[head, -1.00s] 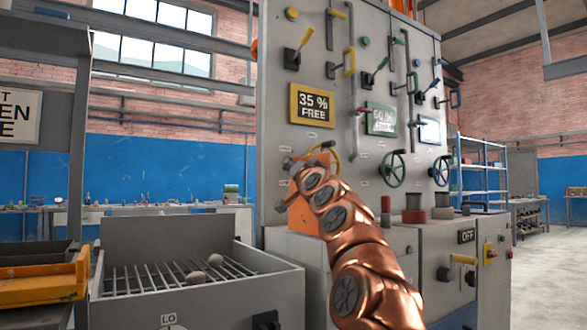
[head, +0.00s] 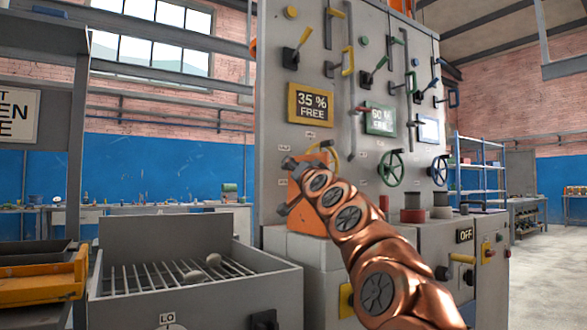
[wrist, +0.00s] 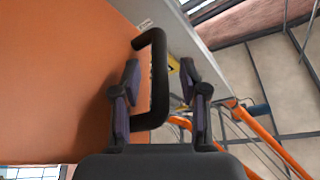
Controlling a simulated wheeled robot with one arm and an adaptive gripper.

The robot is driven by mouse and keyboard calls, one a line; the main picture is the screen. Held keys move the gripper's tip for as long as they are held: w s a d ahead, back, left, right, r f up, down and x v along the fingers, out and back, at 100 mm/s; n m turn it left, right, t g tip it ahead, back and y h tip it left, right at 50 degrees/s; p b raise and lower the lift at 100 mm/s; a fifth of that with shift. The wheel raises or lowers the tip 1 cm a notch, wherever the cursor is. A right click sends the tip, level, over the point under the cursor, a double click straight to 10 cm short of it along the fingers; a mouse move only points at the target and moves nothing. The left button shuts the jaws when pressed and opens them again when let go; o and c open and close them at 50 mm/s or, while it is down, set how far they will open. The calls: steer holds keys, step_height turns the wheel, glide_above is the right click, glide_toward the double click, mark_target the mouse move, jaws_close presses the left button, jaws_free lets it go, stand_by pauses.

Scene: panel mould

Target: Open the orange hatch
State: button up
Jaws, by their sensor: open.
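The orange hatch (head: 306,222) is on the front of the grey panel, partly hidden behind my copper arm in the head view. It fills the left of the wrist view (wrist: 60,85). A black bow-shaped handle (wrist: 158,60) stands out from the hatch's face near its edge. My gripper (wrist: 160,78) is open, with one finger on each side of the handle's outer bar. A gap shows at the right finger; I cannot tell whether the left finger touches the handle. In the head view my gripper is small and partly hidden by the arm. I cannot tell whether the hatch is ajar.
The grey panel (head: 275,110) carries levers, a yellow handwheel, a green handwheel (head: 391,168) and a blue one (head: 440,170). A grey box with a wire rack (head: 180,278) stands at the lower left. Red and grey spools (head: 412,208) sit on the ledge right of my arm.

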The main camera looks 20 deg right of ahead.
steer(key=d+v, duration=0.1)
steer(key=v, duration=0.8)
steer(key=shift+a, duration=0.5)
steer(key=shift+s+f, duration=0.15)
